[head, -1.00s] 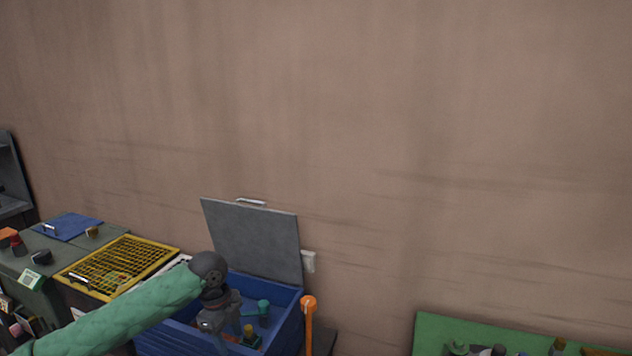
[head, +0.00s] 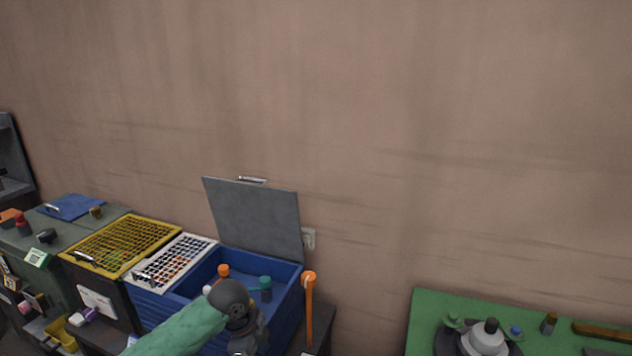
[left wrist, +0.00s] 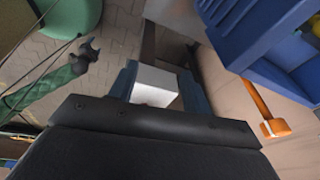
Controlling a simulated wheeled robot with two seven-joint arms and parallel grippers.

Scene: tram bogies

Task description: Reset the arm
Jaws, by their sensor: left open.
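My left arm in its green sleeve comes in from the bottom left in the head view. My left gripper (head: 246,338) hangs in front of the blue bin (head: 290,305), partly cut off by the bottom edge. In the left wrist view its two dark-blue fingers (left wrist: 157,88) stand apart, and a white block-like shape (left wrist: 154,86) shows between them; I cannot tell whether it touches them. Another green-sleeved arm, seemingly my right, shows at the left of the wrist view with a dark gripper (left wrist: 87,55), too small to judge its jaws.
The blue bin has a raised grey lid (head: 255,218) and holds teal and orange-topped items. Beside it stand a white grid crate (head: 172,262), a yellow grid crate (head: 120,243) and an orange-headed post (head: 309,300). A green table (head: 425,325) with parts is at the right.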

